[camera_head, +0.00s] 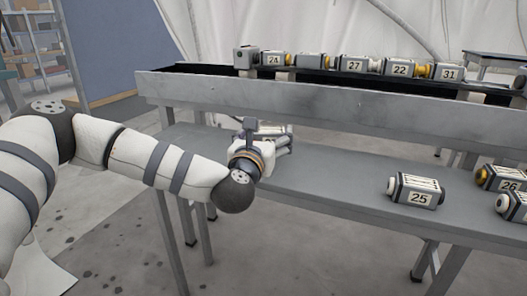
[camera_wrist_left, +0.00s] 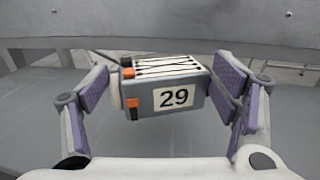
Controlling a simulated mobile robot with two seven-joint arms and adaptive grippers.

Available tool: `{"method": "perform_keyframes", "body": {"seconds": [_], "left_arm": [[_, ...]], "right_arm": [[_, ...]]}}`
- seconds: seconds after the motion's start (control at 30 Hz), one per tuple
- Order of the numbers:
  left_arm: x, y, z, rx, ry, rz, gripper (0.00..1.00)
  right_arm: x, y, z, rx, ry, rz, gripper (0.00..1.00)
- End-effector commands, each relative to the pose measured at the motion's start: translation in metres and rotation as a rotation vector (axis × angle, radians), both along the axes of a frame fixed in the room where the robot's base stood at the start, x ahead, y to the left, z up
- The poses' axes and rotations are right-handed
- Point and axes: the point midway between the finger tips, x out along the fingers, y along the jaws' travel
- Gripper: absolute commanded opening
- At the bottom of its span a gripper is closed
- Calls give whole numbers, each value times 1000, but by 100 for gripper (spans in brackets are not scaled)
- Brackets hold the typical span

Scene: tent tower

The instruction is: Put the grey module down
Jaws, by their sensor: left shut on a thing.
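The grey module (camera_wrist_left: 150,104) is marked 29 and has a white ribbed top and orange corner pieces. My left gripper (camera_wrist_left: 168,84) is shut on it, with purple-padded fingers at both ends of the module. In the head view my left gripper (camera_head: 266,143) is over the left part of the lower grey bench (camera_head: 330,178), and the module is mostly hidden behind it. I cannot tell whether the module touches the bench top. My right gripper is out of view.
Module 25 (camera_head: 419,198) stands on the bench to the right, with module 26 (camera_head: 508,186) and another module beyond it. A raised rail (camera_head: 330,104) behind carries a row of several modules. The bench between my left gripper and module 25 is clear.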

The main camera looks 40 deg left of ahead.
Motion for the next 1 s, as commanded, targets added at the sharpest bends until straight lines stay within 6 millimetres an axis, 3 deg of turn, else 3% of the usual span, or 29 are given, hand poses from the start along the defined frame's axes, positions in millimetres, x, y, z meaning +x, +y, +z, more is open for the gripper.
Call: {"method": "perform_keyframes", "body": {"seconds": [0.1, 0.23, 0.6, 0.63, 0.7, 1.0], "left_arm": [[2, 10, -12, 1, -1, 3, 36], [2, 8, -38, 2, 1, 1, 36], [2, 8, -43, 0, -2, 2, 36], [1, 8, -43, 0, 0, 2, 87], [1, 8, -43, -1, 0, 2, 100], [2, 8, -42, -1, 0, 1, 100]], "right_arm": [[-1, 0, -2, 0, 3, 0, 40], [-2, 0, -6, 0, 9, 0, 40], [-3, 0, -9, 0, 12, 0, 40], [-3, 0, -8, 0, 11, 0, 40], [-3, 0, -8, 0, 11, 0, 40], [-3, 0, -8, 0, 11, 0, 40]]}}
